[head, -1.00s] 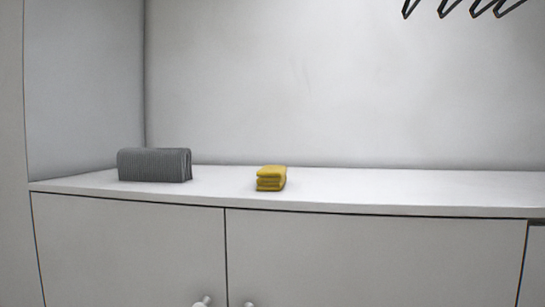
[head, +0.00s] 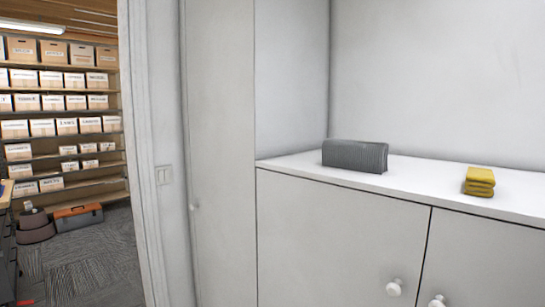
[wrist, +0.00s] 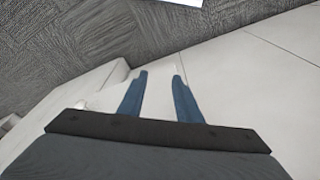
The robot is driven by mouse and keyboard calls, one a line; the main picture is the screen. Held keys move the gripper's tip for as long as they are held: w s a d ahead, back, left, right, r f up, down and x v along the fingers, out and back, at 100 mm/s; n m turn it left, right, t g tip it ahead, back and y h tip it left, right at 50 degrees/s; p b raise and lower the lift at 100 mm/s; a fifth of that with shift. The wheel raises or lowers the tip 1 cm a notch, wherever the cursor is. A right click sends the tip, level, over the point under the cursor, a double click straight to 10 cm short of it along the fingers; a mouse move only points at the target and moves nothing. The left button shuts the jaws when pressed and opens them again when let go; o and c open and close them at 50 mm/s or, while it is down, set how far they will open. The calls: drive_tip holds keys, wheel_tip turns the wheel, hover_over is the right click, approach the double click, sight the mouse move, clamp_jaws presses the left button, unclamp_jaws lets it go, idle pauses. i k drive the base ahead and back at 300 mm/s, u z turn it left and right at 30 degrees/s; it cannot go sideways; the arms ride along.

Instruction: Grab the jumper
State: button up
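A grey, ribbed, folded cloth (head: 355,156), which looks like the jumper, sits on the white cabinet top, near its left end in the head view. A smaller yellow folded cloth (head: 479,181) lies to its right, apart from it. My gripper (wrist: 160,75) shows only in the wrist view. Its two blue fingers are apart with nothing between them. Neither cloth shows in the wrist view, so the gripper is away from both.
The white cabinet top (head: 425,176) has bare room between the cloths. Round knobs (head: 394,287) stick out from the doors below. At the left, a doorway opens to shelves of boxes (head: 67,126), a toolbox (head: 78,216) and carpeted floor (head: 85,260).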

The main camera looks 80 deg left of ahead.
sight(366, 156)
drive_tip(key=u, duration=2.3)
